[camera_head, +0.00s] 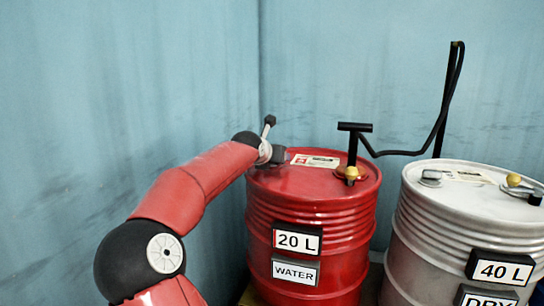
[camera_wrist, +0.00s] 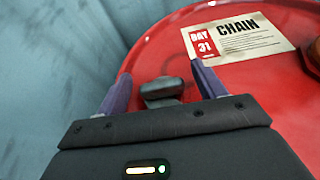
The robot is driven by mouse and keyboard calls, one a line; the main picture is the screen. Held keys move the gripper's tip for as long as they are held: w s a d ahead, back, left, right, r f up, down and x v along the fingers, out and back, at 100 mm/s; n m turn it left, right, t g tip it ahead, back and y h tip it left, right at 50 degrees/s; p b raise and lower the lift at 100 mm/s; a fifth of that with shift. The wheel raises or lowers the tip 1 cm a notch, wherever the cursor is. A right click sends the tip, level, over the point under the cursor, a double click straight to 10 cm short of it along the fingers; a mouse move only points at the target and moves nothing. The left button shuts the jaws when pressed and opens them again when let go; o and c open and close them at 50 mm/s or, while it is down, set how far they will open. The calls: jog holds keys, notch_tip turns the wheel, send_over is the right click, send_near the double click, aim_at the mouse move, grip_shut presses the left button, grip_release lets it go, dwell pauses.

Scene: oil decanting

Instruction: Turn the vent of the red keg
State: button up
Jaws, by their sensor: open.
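The red keg (camera_head: 305,215) stands left of the white keg, with "20 L" and "WATER" labels on its side. My gripper (camera_head: 276,156) is over the left part of its lid. In the wrist view my gripper (camera_wrist: 160,76) is open, with a purple finger on either side of a small dark grey vent (camera_wrist: 161,88) on the red lid. The vent's near part is hidden behind the gripper body. I cannot tell whether the fingers touch it. In the head view my arm's end hides the vent.
A paper label (camera_wrist: 238,38) reading "CHAIN" and "DAY 31" lies on the red lid. A black pump (camera_head: 353,150) with a brass base rises from it, and its hose runs right. The white keg (camera_head: 455,225) stands close on the right. Blue walls (camera_head: 130,80) stand behind.

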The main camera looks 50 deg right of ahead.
jog(key=shift+a+r, duration=0.1)
jog(key=shift+v, duration=3.8)
